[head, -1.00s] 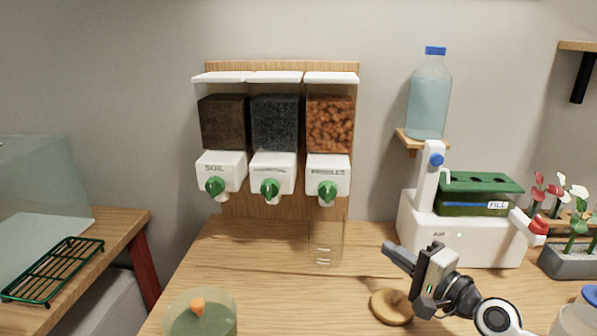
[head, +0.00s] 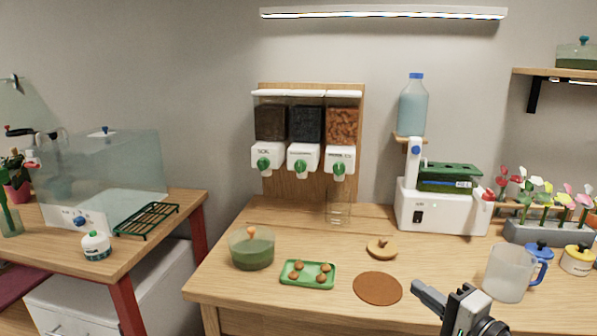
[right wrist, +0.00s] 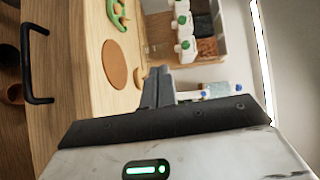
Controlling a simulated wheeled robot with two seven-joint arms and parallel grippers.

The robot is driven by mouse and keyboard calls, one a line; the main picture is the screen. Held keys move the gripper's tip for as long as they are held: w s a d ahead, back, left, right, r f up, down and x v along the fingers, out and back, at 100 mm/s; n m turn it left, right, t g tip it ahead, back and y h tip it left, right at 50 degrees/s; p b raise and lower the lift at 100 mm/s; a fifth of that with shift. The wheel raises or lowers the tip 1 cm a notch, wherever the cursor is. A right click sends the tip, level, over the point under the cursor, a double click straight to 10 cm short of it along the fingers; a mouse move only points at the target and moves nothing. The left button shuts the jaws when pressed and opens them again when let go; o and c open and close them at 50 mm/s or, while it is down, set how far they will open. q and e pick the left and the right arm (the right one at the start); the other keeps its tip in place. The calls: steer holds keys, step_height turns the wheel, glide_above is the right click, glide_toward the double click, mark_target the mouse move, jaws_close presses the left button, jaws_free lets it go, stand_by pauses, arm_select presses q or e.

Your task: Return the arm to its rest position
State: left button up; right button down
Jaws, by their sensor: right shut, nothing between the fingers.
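My right gripper (head: 431,298) is at the bottom right of the head view, in front of the table's front part and right of the brown round mat. Its fingers are together and hold nothing. In the right wrist view the closed fingers (right wrist: 157,88) point over the wooden table, with nothing between them. My left gripper is not in view.
The wooden table (head: 220,283) holds a brown mat (head: 378,289), a wooden lid (head: 381,249), a green tray (head: 308,274), a green-filled jar (head: 252,250) and a clear pitcher (head: 507,273). Dispensers (head: 303,158) and a white machine (head: 440,211) stand behind.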

steer(key=s+a+f+n+g+h, duration=0.2)
steer(key=s+a+f+n, duration=0.2)
steer(key=s+f+n, duration=0.3)
steer(key=s+a+f+n+g+h, duration=0.3)
steer(key=s+f+n, duration=0.4)
steer(key=s+f, duration=0.7)
steer(key=shift+s+a+f+h, duration=0.3)
steer(key=shift+a+f, duration=0.1)
steer(key=shift+f, duration=0.2)
steer(key=shift+w, duration=0.1)
